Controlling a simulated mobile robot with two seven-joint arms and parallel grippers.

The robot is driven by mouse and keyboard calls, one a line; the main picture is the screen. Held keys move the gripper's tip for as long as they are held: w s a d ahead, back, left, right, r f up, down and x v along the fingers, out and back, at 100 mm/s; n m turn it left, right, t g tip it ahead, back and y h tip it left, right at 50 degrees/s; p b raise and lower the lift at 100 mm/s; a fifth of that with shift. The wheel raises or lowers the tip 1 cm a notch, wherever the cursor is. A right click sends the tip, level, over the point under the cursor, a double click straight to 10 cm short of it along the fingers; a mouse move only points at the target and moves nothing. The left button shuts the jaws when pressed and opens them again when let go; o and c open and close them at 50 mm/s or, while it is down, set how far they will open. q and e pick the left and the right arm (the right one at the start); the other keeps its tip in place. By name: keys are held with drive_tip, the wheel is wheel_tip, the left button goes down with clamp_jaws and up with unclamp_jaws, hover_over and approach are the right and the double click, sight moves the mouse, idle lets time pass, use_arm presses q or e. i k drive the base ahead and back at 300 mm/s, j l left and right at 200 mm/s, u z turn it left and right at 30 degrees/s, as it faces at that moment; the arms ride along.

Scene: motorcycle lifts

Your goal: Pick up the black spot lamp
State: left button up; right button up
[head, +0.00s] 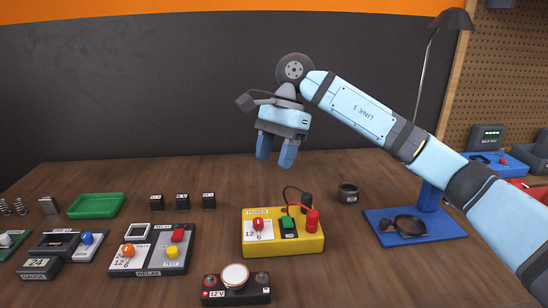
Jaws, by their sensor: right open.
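A small black round can-shaped thing (348,192) with a pale label stands upright on the wooden bench, right of the yellow power box; it may be the black spot lamp, but I cannot tell for sure. A low black 12 V block (236,290) with a round white lens on top sits at the front edge. My right gripper (276,152) is in the air above the back of the bench, left of the black can and apart from it. Its two blue fingers point down, open, with nothing between them. My left gripper is out of view.
A yellow power box (285,240) with red and black plugs and a cable is at the centre. A relay box (150,250), green tray (96,205) and small black relays (182,201) stand left. A blue stand (415,228) and desk lamp (452,19) are right.

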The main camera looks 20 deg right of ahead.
sight(235, 286)
drive_tip(key=k+j, duration=0.25)
drive_tip(key=k, duration=0.2)
drive_tip(key=k+j, duration=0.25)
drive_tip(key=k, duration=0.25)
